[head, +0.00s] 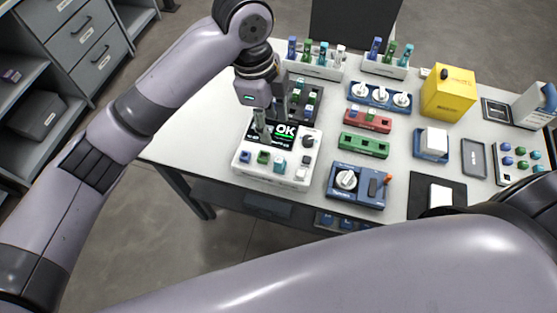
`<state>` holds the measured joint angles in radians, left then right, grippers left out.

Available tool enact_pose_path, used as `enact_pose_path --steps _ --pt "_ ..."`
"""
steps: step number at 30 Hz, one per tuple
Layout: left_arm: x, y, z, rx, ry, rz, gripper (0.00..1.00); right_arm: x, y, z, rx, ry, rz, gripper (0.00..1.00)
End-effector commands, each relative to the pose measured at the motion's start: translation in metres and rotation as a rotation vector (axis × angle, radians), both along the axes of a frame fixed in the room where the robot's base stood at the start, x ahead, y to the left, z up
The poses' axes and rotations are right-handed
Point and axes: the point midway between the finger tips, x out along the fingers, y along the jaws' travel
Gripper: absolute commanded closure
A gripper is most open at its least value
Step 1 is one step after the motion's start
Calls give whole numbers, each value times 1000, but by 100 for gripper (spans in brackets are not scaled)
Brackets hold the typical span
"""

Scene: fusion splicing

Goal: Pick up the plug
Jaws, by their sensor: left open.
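My left gripper (267,128) is open and points down over the white device with the "OK" screen (286,131). It covers part of the screen and the device's back. I cannot tell whether anything stands between its fingers. Small blue (245,156), green (263,158) and teal (279,164) pieces sit along the device's front. Upright blue, green, teal and white plug-like pieces stand in two white racks (316,71) at the back of the table. I cannot tell which piece is the plug. My right arm crosses the foreground; its gripper is out of view.
A dark tray (314,118) lies behind the device. Blue (377,104), red (367,122) and green (362,148) holders stand to its right, with a blue unit (345,200) in front. A yellow box (448,93) stands further right. Grey drawers (75,45) are at the left.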

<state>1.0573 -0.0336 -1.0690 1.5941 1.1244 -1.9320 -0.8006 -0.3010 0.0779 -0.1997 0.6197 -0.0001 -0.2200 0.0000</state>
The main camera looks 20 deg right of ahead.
Motion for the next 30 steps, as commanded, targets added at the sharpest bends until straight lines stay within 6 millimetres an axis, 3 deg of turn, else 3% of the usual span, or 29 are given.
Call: enact_pose_path --steps 10,20,30 --pt "-7 -8 -72 0 3 3 58 0 0 16 0 -1 0 53" --pt "-10 -11 -99 -1 2 3 58 1 -1 23 -2 -1 1 53" --pt "-15 -13 -142 -2 -1 3 58 1 -3 36 -3 -2 2 53"
